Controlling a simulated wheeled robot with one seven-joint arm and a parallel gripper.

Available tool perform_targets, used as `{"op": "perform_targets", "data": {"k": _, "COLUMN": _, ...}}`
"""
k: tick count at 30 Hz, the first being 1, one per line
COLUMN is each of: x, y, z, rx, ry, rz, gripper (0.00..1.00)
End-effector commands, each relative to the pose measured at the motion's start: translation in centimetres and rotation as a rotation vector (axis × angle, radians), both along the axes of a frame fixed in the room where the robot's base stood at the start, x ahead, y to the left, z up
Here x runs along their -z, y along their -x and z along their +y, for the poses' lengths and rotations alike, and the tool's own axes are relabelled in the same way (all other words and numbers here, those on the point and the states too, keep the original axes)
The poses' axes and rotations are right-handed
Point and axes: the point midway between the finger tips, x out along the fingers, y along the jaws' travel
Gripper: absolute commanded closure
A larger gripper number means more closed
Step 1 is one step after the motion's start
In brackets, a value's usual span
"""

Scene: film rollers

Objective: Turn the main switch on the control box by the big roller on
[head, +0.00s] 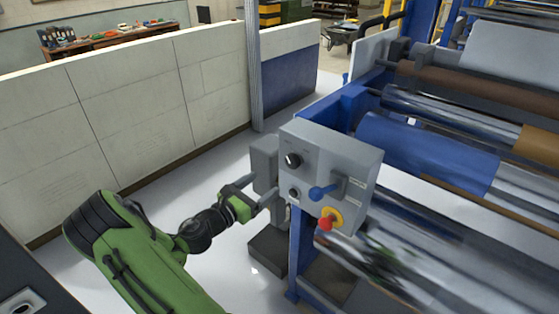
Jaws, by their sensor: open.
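The grey control box (345,150) stands on a blue post at the near corner of the roller machine. Its front carries a black rotary knob (292,160) at upper left, a smaller round knob (294,193) below it, a blue lever handle (322,191) and a red mushroom button (327,222) on a yellow ring. No label is readable, so I cannot tell which control is the main switch. My gripper (266,184) is open and empty, just left of the box, its fingers pointing towards the box's left side. No contact with any control is visible.
A big blue roller (420,150) and other rollers fill the right side. A grey block (265,165) stands behind the gripper, left of the box. A pale panel wall (150,100) runs along the left.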

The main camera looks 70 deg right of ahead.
Motion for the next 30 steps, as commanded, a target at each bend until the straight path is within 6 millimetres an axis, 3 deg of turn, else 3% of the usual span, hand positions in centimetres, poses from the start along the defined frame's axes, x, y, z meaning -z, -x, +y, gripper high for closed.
{"op": "perform_targets", "data": {"k": 9, "x": -0.2, "y": 3.4, "z": -7.5, "rx": 0.006, "ry": 0.002, "rz": -0.006, "gripper": 0.2}}
{"op": "perform_targets", "data": {"k": 15, "x": -0.1, "y": 4.8, "z": -11.0, "rx": 0.002, "ry": 0.0, "rz": -0.006, "gripper": 0.2}}
{"op": "perform_targets", "data": {"k": 26, "x": 0.1, "y": 5.2, "z": -12.0, "rx": 0.0, "ry": -0.002, "rz": -0.004, "gripper": 0.2}}
{"op": "perform_targets", "data": {"k": 30, "x": 0.1, "y": 5.2, "z": -12.0, "rx": 0.0, "ry": -0.001, "rz": -0.005, "gripper": 0.4}}
